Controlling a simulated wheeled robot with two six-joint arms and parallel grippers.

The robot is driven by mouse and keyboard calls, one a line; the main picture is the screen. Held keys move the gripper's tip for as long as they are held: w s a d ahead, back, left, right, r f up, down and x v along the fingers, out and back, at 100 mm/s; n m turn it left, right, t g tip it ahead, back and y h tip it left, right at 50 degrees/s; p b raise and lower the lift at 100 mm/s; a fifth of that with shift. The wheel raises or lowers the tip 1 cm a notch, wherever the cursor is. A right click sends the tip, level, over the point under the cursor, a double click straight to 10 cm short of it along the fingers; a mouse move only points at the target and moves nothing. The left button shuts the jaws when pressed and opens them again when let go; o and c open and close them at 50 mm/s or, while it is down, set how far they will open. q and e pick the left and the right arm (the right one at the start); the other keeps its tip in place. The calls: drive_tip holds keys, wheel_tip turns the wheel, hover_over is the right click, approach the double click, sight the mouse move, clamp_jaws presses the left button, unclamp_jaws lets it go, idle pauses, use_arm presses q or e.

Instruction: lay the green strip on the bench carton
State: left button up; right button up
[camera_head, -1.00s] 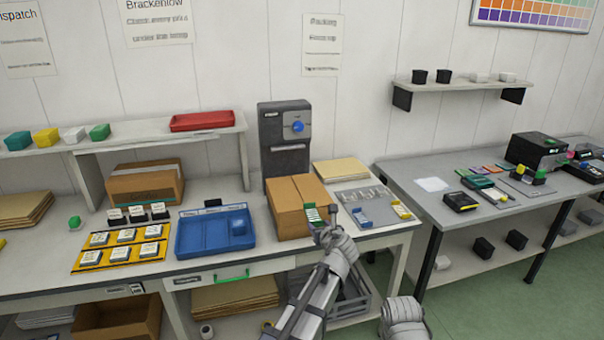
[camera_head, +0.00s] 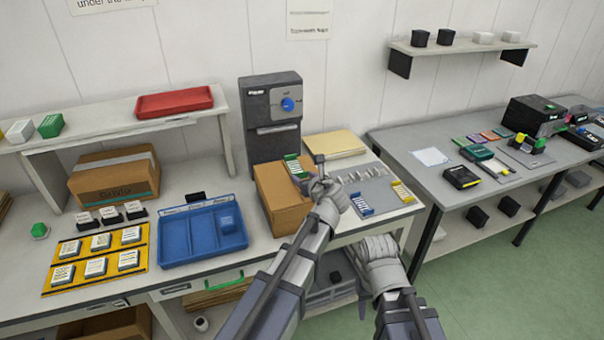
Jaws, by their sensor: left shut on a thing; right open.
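The green strip (camera_head: 293,167), green with pale marks, is at the top of the bench carton (camera_head: 279,206), a brown box on the bench. My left gripper (camera_head: 313,172) is shut on the strip's right part, over the carton's top. I cannot tell whether the strip touches the carton. The gripper and wrist hide part of the carton's top and right side. My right gripper (camera_head: 373,250) is open and empty, low in front of the bench's right end.
A blue tray (camera_head: 175,240) lies left of the carton. A grey machine (camera_head: 271,130) stands behind it. Right of it, a grey mat (camera_head: 372,172) holds a blue-and-white strip (camera_head: 361,203) and a yellow one (camera_head: 403,192).

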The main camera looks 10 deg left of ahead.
use_arm(q)
drive_tip(key=shift+f, duration=0.15)
wheel_tip(320, 180, down, 7)
drive_tip(key=b, duration=0.6)
drive_tip(key=shift+r+b, duration=0.2)
drive_tip(key=shift+b, duration=0.2)
drive_tip(key=shift+f+b, duration=0.6)
drive_tip(key=o, duration=1.4)
drive_tip(key=shift+c, duration=0.2)
drive_tip(key=p+v, duration=0.3)
drive_tip(key=v, duration=0.4)
drive_tip(key=shift+s+d+r, duration=0.2)
drive_tip(key=shift+s, duration=0.1)
